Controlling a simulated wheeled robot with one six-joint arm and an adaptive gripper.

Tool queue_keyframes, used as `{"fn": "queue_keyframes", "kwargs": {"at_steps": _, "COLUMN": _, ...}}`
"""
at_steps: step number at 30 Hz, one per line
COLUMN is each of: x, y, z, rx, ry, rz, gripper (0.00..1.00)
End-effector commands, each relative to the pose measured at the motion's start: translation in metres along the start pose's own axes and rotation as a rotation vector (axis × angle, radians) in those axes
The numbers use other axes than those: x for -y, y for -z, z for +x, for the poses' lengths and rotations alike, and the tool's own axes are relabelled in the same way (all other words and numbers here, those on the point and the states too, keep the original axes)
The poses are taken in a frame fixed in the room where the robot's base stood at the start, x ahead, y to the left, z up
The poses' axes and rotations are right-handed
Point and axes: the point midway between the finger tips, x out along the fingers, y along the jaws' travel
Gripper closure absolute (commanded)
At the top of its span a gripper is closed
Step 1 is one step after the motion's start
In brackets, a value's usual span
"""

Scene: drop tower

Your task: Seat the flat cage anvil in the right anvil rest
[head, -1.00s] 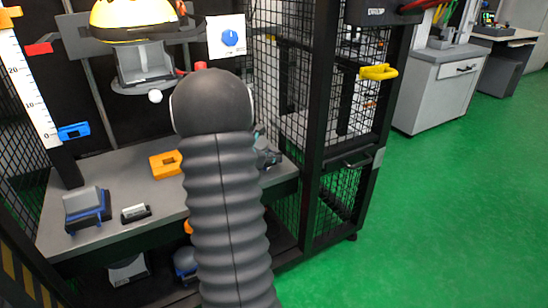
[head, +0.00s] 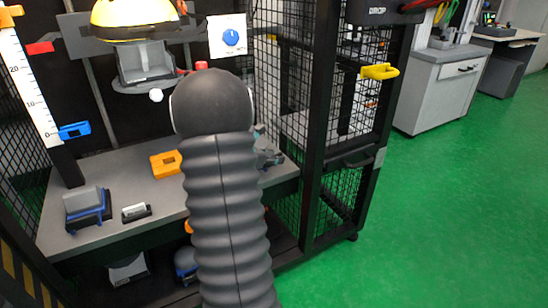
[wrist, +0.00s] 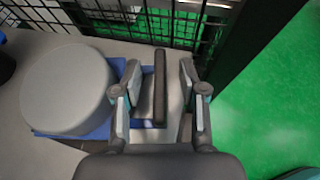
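In the wrist view my gripper (wrist: 160,95) is open, with its two fingers apart on either side of a narrow dark upright bar (wrist: 160,85). Gaps show between the bar and both fingers. Left of the fingers a round, flat-topped grey piece (wrist: 65,90) sits on a blue base (wrist: 118,68); it may be the flat cage anvil, but I cannot tell. What the bar belongs to is unclear. In the head view my arm hides most of the gripper area. A grey block sits on a blue rest (head: 90,218) at the left of the bench.
The grey bench (head: 120,175) also holds an orange block (head: 165,163) and a small dark holder (head: 136,212). A black post and mesh wall (head: 312,110) bound the right side. A yellow hard hat (head: 135,18) hangs above. Green floor is open at right.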

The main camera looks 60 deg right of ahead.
Motion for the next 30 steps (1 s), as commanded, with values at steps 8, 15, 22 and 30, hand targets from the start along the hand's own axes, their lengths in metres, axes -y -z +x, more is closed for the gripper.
{"fn": "queue_keyframes", "kwargs": {"at_steps": 8, "x": 0.001, "y": 0.003, "z": -0.005, "rx": -0.004, "ry": 0.001, "rz": -0.005, "gripper": 0.58}}
{"fn": "queue_keyframes", "kwargs": {"at_steps": 15, "x": 0.0, "y": 0.001, "z": -0.044, "rx": -0.001, "ry": -0.003, "rz": -0.003, "gripper": 0.58}}
{"fn": "queue_keyframes", "kwargs": {"at_steps": 22, "x": 0.0, "y": 0.001, "z": -0.088, "rx": -0.001, "ry": -0.003, "rz": -0.001, "gripper": 0.58}}
{"fn": "queue_keyframes", "kwargs": {"at_steps": 30, "x": 0.002, "y": 0.0, "z": -0.117, "rx": 0.0, "ry": 0.0, "rz": -0.001, "gripper": 0.58}}
